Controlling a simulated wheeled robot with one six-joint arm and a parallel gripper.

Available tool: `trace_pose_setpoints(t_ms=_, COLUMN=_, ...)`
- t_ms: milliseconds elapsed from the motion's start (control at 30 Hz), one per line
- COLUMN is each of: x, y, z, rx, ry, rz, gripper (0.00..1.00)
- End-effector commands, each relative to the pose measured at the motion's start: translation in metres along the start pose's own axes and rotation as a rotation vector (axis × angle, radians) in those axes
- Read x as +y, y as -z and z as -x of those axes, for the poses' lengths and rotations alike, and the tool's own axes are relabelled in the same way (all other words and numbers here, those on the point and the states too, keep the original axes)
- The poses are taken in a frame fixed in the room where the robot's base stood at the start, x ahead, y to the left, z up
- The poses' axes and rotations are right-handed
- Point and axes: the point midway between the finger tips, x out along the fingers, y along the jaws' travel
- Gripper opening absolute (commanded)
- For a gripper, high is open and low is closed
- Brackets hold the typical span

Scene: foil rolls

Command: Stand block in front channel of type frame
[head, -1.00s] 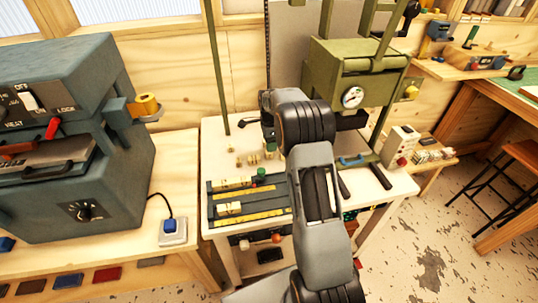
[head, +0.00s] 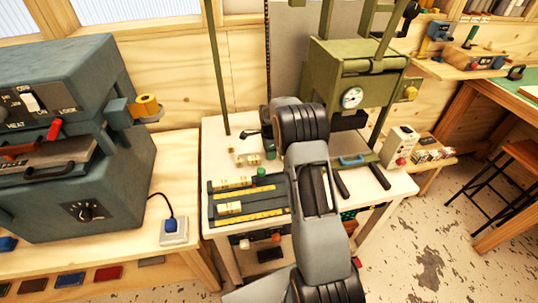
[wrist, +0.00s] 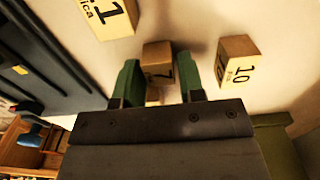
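The dark type frame (head: 275,205) lies at the front left of the white table, with yellow strips along its channels. Pale blocks (head: 232,184) stand in its back channel, and a pale block (head: 230,208) stands at the left of its front channel. In the wrist view, the frame's edge (wrist: 45,60) is at the left. My gripper (wrist: 160,75) has green fingers on both sides of a wooden block (wrist: 158,52) with a partly hidden black mark. A gap shows beside the block's right side. In the head view, my arm mostly hides the gripper.
A block marked 10 (wrist: 240,65) stands close to the right finger. A larger block marked 1 (wrist: 108,15) lies at upper left in the wrist view. The green press (head: 355,75) stands behind my arm.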

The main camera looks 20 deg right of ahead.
Motion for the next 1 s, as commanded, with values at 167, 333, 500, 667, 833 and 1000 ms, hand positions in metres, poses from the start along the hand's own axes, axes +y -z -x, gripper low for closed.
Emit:
trace_pose_setpoints(t_ms=167, x=0.0, y=0.0, z=0.0, rx=0.0, ry=0.0, rz=0.0, gripper=0.19)
trace_pose_setpoints(t_ms=333, x=0.0, y=0.0, z=0.0, rx=0.0, ry=0.0, rz=0.0, gripper=0.05)
trace_pose_setpoints(t_ms=500, x=0.0, y=0.0, z=0.0, rx=0.0, ry=0.0, rz=0.0, gripper=0.01)
trace_pose_setpoints(t_ms=667, x=0.0, y=0.0, z=0.005, rx=0.0, ry=0.002, rz=0.0, gripper=0.01)
trace_pose_setpoints(t_ms=833, x=-0.001, y=0.0, z=0.023, rx=0.0, ry=0.003, rz=0.0, gripper=0.01)
trace_pose_setpoints(t_ms=1000, x=0.016, y=-0.002, z=0.051, rx=0.0, ry=0.005, rz=0.0, gripper=0.01)
